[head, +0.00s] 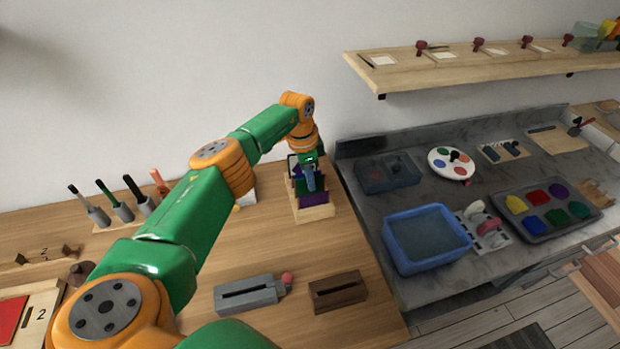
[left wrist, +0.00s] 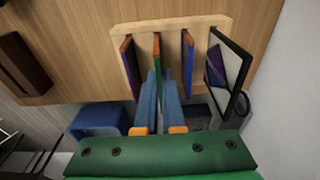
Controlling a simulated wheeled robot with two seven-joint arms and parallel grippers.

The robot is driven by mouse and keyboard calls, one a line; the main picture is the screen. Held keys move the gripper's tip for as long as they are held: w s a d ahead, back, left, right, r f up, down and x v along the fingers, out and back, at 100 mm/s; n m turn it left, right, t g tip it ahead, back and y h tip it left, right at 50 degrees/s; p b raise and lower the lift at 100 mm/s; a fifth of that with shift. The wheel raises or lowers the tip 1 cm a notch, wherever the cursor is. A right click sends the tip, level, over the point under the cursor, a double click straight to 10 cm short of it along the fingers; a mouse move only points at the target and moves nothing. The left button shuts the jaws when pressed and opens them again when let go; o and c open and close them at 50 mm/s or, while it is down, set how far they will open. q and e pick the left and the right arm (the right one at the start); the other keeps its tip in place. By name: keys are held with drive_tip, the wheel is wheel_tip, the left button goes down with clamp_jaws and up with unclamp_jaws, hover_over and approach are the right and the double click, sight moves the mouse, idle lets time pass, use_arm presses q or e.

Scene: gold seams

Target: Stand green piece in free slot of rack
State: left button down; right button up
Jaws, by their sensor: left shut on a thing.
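The wooden rack (head: 316,213) stands on the wooden table near its right edge; it also shows in the left wrist view (left wrist: 140,28). My left gripper (head: 310,182) is over the rack, its blue fingers (left wrist: 159,100) shut on the thin green piece (left wrist: 157,50). The green piece is upright between two other pieces, its lower edge at the rack; I cannot tell whether it is fully seated. A purple piece (head: 313,198) stands on the near side, and a blue-purple piece (left wrist: 188,58) on the other side. The fingers hide part of the green piece. My right gripper is out of view.
A grey slotted block (head: 247,294) and a brown slotted block (head: 338,291) lie nearer on the table. A blue basin (head: 427,239) is on the counter to the right. Tools (head: 124,204) stand at left.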

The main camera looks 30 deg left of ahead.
use_arm(q)
drive_tip(key=shift+f+b, duration=0.75)
drive_tip(key=shift+f, duration=0.4)
idle(0.4)
idle(0.4)
drive_tip(key=shift+c, duration=2.3)
unclamp_jaws()
wheel_tip(320, 180, up, 7)
drive_tip(key=p, duration=0.8)
drive_tip(key=shift+r, duration=0.15)
